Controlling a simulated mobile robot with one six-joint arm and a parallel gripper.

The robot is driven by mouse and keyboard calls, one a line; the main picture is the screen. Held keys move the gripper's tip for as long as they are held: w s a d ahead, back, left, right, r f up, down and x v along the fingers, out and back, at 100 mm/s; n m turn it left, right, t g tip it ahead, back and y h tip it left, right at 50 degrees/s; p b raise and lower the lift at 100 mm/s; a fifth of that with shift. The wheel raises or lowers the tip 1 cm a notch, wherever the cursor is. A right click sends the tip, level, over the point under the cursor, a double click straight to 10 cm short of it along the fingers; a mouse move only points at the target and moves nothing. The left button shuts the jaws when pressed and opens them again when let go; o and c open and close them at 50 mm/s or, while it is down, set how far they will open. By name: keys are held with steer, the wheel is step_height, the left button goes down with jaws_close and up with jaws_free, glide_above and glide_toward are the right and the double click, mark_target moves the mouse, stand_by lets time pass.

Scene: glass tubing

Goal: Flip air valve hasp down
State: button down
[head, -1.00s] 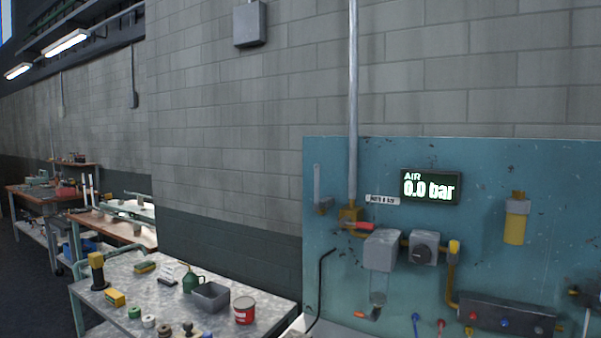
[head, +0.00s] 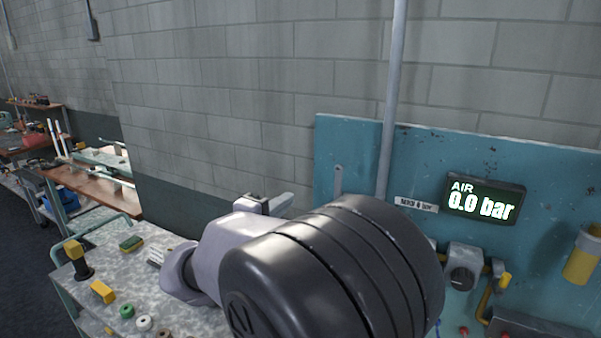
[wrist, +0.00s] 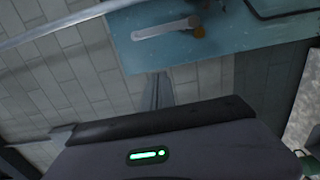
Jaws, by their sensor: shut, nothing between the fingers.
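The hasp (head: 338,180) is a narrow pale grey strip standing upright on the left part of the blue panel (head: 355,140). In the wrist view the hasp (wrist: 165,28) lies nearly sideways across the panel, with a brownish round piece by its right end. My gripper (head: 284,202) is left of the panel and lower than the hasp's top, pointing right. In the wrist view my gripper (wrist: 157,78) is shut and empty, its tips apart from the hasp. My arm hides the hasp's lower end and the air valve with its red handle in the head view.
A display (head: 484,200) reads AIR 0.0 bar, beside a small label (head: 416,204). A grey vertical pipe (head: 392,100) runs up the wall. A regulator (head: 463,265) and yellow fittings are at right. A metal bench (head: 110,265) with small items stands at left.

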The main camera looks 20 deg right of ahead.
steer(key=w+d+p, duration=0.1)
steer(key=w+d, duration=0.3)
steer(key=d, duration=0.7)
steer(key=shift+w, duration=0.2)
